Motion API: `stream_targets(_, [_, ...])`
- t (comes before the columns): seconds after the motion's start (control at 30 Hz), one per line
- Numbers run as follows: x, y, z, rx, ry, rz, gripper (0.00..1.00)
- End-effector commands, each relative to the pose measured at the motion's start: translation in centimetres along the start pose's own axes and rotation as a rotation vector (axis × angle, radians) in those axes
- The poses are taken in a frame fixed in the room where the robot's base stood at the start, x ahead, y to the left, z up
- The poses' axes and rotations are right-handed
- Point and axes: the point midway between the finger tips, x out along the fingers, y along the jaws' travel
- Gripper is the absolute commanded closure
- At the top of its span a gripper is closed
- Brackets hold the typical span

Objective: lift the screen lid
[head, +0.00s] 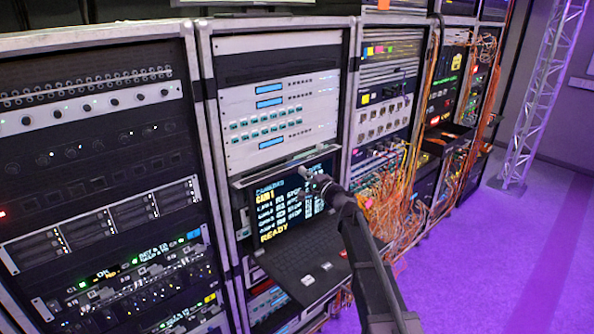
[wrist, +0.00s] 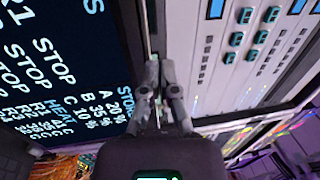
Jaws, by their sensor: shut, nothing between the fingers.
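The screen lid (head: 262,222) stands raised behind the keyboard tray (head: 310,262) in the middle rack. Its lit face shows text ending in a yellow "READY". My gripper (head: 305,172) is in front of the upper part of the lid and hides some of it. In the wrist view, the screen lid (wrist: 60,75) fills the left side. My gripper (wrist: 158,72) is shut and empty, with its fingertips at the lid's edge. I cannot tell whether they touch it.
A white panel with teal buttons (head: 268,132) sits above the lid. Orange cables (head: 400,200) hang from the rack to the right. A truss (head: 540,95) stands farther right. The purple floor (head: 480,265) is clear at the right.

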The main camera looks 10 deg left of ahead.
Motion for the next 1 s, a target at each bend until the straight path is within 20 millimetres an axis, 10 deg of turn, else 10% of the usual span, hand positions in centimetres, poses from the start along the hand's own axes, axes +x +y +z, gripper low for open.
stream_targets(0.5, [-8.8,-1.6,0.0,-0.004,0.004,0.002,1.00])
stream_targets(1.0, [-10.3,-1.9,0.0,-0.003,0.002,0.002,1.00])
